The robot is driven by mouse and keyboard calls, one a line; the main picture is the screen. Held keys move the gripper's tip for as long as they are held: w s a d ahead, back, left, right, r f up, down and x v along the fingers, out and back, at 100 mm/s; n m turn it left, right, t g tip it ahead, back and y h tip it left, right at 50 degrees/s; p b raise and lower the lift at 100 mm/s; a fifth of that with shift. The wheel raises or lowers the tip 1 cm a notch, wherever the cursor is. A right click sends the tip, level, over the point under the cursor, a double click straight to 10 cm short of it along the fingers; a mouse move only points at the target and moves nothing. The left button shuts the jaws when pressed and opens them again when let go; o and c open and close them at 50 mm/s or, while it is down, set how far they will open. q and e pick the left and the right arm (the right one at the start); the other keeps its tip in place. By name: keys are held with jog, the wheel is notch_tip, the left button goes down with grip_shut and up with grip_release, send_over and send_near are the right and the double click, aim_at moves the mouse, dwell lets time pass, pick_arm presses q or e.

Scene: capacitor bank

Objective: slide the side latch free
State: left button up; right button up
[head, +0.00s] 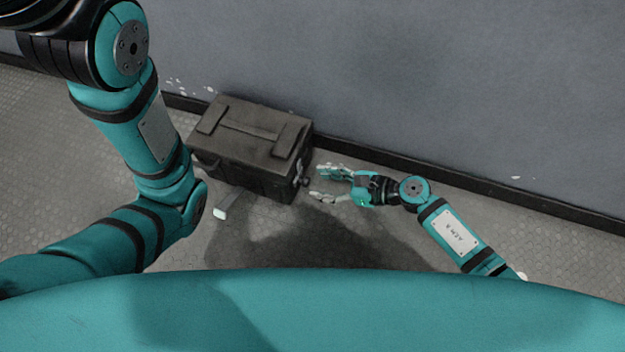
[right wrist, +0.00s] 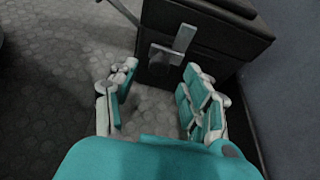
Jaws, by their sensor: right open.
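A dark grey box (head: 250,145) with a lid stands on the floor against the wall. Its side latch (head: 298,172) is on the right end. In the right wrist view the latch shows as a pale upright metal strip (right wrist: 184,38) with a darker squarish piece (right wrist: 158,58) beside it. My right gripper (head: 316,184) is open and empty, its fingers pointing at that end of the box. In the right wrist view the fingers (right wrist: 162,76) are spread on either side below the latch, apparently apart from it. My left arm shows, but its gripper does not.
The grey wall (head: 430,90) with its dark skirting (head: 460,183) runs close behind the box and my right arm. A pale-ended bar (head: 226,206) juts out low at the box's front. The patterned floor (head: 350,245) in front looks clear.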

jog(key=v, duration=0.8)
